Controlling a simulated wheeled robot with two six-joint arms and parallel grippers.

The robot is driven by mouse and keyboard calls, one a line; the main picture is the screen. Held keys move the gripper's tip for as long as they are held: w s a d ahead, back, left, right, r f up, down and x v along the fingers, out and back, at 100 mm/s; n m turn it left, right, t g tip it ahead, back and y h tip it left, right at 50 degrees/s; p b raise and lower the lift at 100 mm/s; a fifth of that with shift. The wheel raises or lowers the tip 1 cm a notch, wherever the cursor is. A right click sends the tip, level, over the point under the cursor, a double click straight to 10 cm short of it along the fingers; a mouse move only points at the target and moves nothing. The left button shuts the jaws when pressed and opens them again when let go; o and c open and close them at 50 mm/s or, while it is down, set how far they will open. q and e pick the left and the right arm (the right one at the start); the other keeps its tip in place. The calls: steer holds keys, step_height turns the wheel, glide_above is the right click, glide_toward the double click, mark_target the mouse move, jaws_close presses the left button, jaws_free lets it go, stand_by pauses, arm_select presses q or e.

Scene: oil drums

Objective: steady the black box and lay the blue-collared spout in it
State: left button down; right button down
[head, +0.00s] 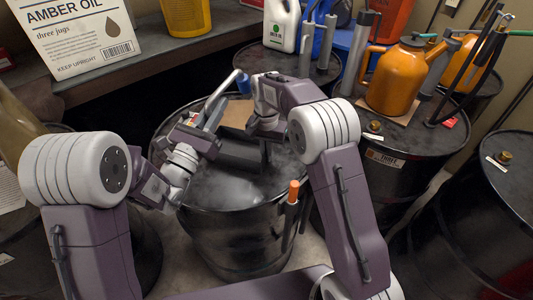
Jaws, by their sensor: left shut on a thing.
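The black box (240,153) stands on the top of the middle black drum (225,190), partly hidden by my arms. The spout (221,93) is a silver tube with a blue collar (243,83) at its upper right end. My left gripper (208,119) is shut on the spout and holds it tilted, above and to the left of the box. My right gripper (266,134) points down at the right part of the box. Its fingertips are largely hidden, so I cannot tell whether it is open or grips the box.
A brown cardboard piece (238,113) lies behind the box. An orange-handled tool (292,194) hangs at the drum's right rim. An orange can (398,78) stands on the right drum. A white jug (281,22) and grey pump tubes stand behind. The drum top's front is bare.

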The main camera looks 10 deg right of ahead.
stand_by(0.4)
arm_select(q)
step_height(320, 180, down, 11)
steer(key=shift+f, duration=0.15)
stand_by(1.2)
steer(key=c, duration=1.3)
jaws_free()
steer(key=shift+c, duration=0.2)
step_height(320, 180, up, 10)
